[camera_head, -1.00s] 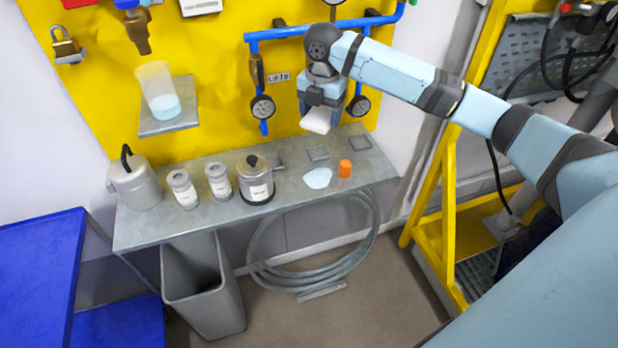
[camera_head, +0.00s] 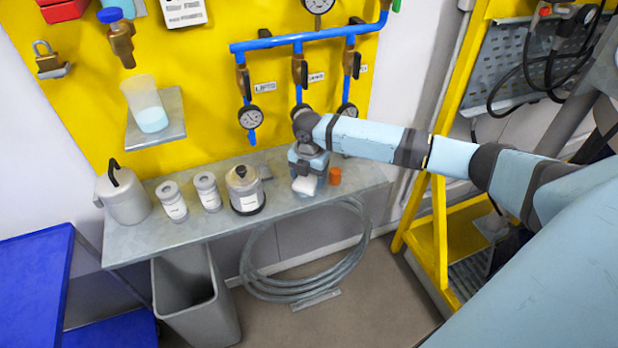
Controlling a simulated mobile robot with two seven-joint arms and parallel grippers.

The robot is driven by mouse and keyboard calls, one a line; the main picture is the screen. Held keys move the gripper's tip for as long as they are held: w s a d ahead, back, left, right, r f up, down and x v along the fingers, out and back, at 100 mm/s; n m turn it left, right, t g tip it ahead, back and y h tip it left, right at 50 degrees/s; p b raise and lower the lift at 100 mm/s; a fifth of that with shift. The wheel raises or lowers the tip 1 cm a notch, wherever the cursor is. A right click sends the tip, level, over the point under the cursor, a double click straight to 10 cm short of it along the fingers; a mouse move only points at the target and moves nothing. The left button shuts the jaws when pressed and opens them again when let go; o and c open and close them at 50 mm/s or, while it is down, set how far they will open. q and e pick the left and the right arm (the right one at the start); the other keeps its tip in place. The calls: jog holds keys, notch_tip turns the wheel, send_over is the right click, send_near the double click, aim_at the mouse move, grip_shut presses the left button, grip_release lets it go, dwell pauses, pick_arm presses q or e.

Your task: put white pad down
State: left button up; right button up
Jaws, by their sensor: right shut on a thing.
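My right gripper (camera_head: 306,181) is low over the right part of the grey metal shelf (camera_head: 285,222). It is shut on the white pad (camera_head: 304,187), which shows just below the fingers. The pad is at or just above the shelf top; I cannot tell whether it touches. The gripper and pad hide the light-blue puddle and most of the square outlines on the shelf. My left gripper is not in view.
An orange cap-like piece (camera_head: 335,176) stands close to the right of the gripper. A lidded pot (camera_head: 245,190), two labelled canisters (camera_head: 207,191) and a grey jug (camera_head: 122,194) stand to the left. Blue pipes with gauges (camera_head: 250,118) are behind. A grey bin (camera_head: 197,305) stands below.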

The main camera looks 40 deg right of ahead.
aim_at(309, 177)
jog(key=shift+f, duration=0.5)
jog(key=shift+f, duration=0.1)
jog(key=o, duration=0.9)
notch_tip(309, 177, up, 12)
jog(key=shift+r, duration=0.15)
